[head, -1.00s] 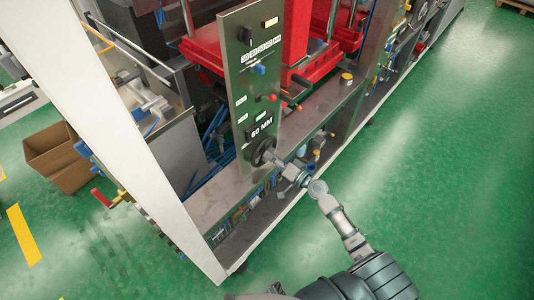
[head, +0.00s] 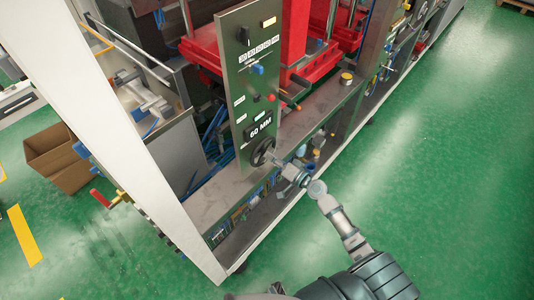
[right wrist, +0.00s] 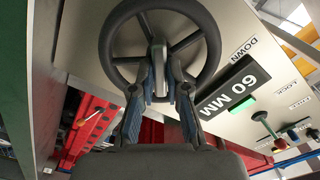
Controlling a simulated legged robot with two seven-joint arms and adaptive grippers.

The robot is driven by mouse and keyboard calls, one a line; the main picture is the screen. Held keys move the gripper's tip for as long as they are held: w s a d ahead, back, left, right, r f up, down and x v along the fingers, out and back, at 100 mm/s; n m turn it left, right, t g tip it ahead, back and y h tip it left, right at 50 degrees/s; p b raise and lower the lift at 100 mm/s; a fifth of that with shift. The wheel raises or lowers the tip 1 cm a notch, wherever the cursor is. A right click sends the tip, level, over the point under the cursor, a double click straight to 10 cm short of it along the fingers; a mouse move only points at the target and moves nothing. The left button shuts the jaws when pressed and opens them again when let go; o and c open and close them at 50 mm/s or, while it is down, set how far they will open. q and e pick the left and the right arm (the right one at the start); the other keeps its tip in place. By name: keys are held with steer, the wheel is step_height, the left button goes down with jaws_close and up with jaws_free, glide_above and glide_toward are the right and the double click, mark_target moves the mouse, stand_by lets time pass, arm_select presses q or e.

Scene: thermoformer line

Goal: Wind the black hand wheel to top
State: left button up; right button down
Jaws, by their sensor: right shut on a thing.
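The black hand wheel (head: 262,152) is at the lower end of the grey control panel (head: 240,100), below a display reading "60 MM" (head: 261,131). My right gripper (head: 276,158) reaches it from the lower right. In the right wrist view the spoked wheel (right wrist: 212,50) fills the top middle, and my right gripper (right wrist: 160,88) is shut on the wheel's light grey handle (right wrist: 158,52). The same display (right wrist: 232,92) is to the right of the wheel there. My left gripper is not in view.
The panel carries a blue lever (head: 258,69), a red knob (head: 271,97) and labels. Red machine parts (head: 205,45) stand behind it. A white frame post (head: 130,130) is to the left, with a cardboard box (head: 62,157) beyond. Green floor (head: 450,150) at right is clear.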

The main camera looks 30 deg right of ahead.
steer(key=shift+f, duration=0.2)
steer(key=n+b, duration=0.4)
steer(key=shift+n, duration=0.4)
steer(key=n+b, duration=0.2)
steer(key=n, duration=0.2)
steer(key=shift+n, duration=0.4)
